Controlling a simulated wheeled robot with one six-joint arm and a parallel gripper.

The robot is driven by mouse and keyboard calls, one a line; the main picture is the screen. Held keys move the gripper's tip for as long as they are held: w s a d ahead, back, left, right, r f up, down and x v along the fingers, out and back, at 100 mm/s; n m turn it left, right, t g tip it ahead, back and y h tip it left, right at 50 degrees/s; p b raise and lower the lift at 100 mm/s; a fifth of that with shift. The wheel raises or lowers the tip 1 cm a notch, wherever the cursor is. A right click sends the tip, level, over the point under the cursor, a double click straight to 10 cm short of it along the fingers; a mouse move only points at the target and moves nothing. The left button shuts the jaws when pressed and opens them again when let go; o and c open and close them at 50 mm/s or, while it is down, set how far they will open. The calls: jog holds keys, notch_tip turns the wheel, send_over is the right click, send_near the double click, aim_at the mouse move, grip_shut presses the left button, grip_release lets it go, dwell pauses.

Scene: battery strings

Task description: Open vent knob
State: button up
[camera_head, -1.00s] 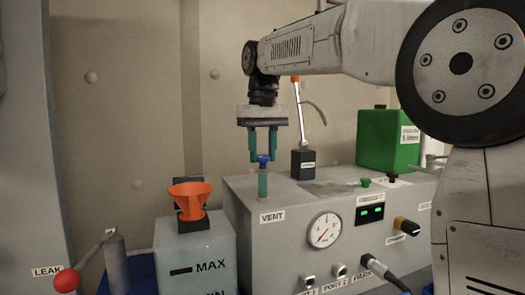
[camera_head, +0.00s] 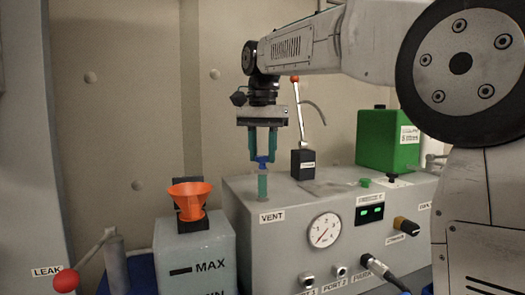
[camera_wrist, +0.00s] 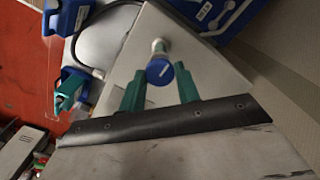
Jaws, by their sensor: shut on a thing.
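The vent knob (camera_head: 262,162) is small and blue, on top of a green stem (camera_head: 263,186) above the VENT label (camera_head: 271,217) on the grey panel box. My gripper (camera_head: 263,157) points straight down over it, its green fingers shut on the knob. In the wrist view the knob's round blue top (camera_wrist: 160,72) lies at the tips of the two green fingers of my gripper (camera_wrist: 160,80). The fingers partly hide the knob in the head view. How far the knob is turned cannot be told.
The grey box (camera_head: 285,245) carries a pressure gauge (camera_head: 324,229), ports and an upright lever (camera_head: 299,110) behind right of my gripper. An orange funnel (camera_head: 190,197) stands at the left. A green container (camera_head: 388,140) stands at the back right. The space left of my gripper is clear.

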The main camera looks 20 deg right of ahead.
jog(key=shift+m, duration=0.3)
jog(key=o, duration=1)
jog(key=shift+a, duration=0.1)
jog(key=shift+r, duration=0.1)
notch_tip(320, 180, up, 8)
jog(key=shift+f, duration=0.2)
